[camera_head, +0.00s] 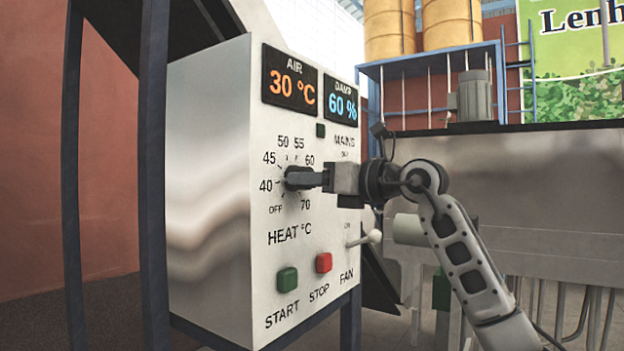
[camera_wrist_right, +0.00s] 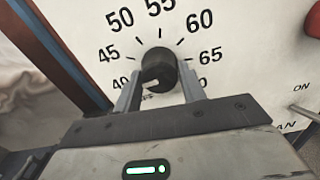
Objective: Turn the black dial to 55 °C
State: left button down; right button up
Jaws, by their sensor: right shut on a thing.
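The black dial (camera_wrist_right: 158,66) sits on the white panel of the control box, ringed by printed marks for OFF, 40, 45, 50, 55, 60, 65 and 70. In the right wrist view a short white mark on the dial points to the lower left, towards the OFF side. My right gripper (camera_wrist_right: 160,84) has one finger on each side of the dial and is shut on it. In the head view the right gripper (camera_head: 297,178) covers most of the dial. My left gripper is not in view.
The air display (camera_head: 291,80) reads 30 °C and the damp display (camera_head: 342,102) reads 60 %. A green START button (camera_head: 287,280) and a red STOP button (camera_head: 323,263) are below the dial. A fan lever (camera_head: 365,239) sticks out at the panel's right, near my right arm.

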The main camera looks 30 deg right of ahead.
pick_arm(q)
jog(key=p, duration=0.2)
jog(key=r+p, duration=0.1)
jog(key=p, duration=0.1)
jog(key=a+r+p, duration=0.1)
jog(key=p, duration=0.1)
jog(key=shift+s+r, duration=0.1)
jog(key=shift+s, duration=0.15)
pick_arm(e)
jog(key=m, duration=2.2)
jog(key=shift+a+r+m, duration=0.1)
jog(key=shift+r+m, duration=0.05)
jog(key=shift+m, duration=0.15)
jog(key=o, duration=1)
jog(key=shift+c, duration=0.2)
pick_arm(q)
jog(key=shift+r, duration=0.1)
